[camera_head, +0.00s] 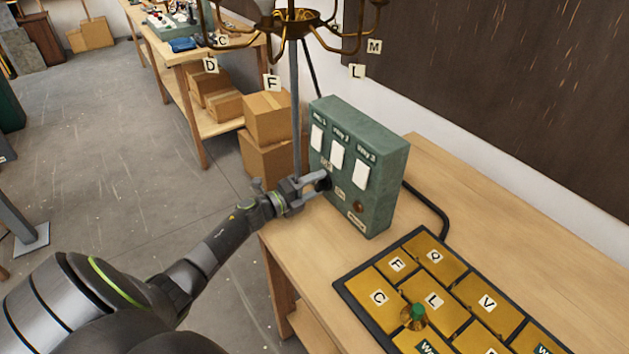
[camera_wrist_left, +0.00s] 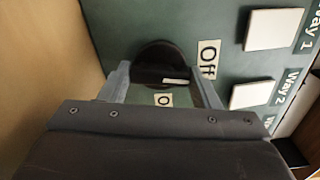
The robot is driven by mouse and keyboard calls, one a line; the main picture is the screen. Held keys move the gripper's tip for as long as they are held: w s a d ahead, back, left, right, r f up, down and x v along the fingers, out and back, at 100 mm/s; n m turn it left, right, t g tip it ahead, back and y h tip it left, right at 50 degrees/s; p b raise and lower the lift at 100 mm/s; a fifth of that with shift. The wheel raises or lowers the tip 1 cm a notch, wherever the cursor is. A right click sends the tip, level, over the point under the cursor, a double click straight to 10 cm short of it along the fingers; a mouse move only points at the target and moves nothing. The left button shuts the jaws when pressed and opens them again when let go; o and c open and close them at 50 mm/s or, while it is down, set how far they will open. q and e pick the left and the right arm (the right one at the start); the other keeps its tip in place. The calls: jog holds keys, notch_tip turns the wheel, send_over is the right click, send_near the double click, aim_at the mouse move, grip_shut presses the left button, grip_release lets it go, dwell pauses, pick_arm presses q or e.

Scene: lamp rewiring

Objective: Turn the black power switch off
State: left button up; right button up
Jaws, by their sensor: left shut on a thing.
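The green control box (camera_head: 372,155) stands upright on the wooden table. Its round black power switch (camera_head: 326,181) sits low on the front face, partly hidden by my gripper. My left gripper (camera_head: 316,186) is shut on the switch. The left wrist view shows its fingers (camera_wrist_left: 163,88) on either side of the black knob (camera_wrist_left: 158,62). A white mark on the knob lies on its right part in that view, on the side of the "Off" label (camera_wrist_left: 208,60). Another label (camera_wrist_left: 163,100), partly hidden, lies below the knob. My right gripper is not in view.
Three white rocker switches (camera_head: 338,157) line the box above the knob; a dark red lamp (camera_head: 359,208) is lower right. A black cable (camera_head: 432,205) runs behind. A tray of lettered brass plates (camera_head: 385,298) lies in front.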

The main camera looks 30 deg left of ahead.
pick_arm(q)
jog(key=shift+r+n+p, duration=0.15)
jog(key=shift+n+p, duration=0.3)
jog(key=shift+n, duration=0.55)
jog(key=o, duration=1)
jog(key=b+v, duration=0.2)
jog(key=v, duration=0.6)
jog(key=b+v, duration=0.2)
jog(key=v, duration=0.5)
jog(key=shift+s+a+f, duration=0.15)
jog(key=shift+s+f, duration=0.1)
jog(key=shift+s, duration=0.1)
jog(key=shift+v, duration=0.8)
jog(key=shift+r, duration=0.1)
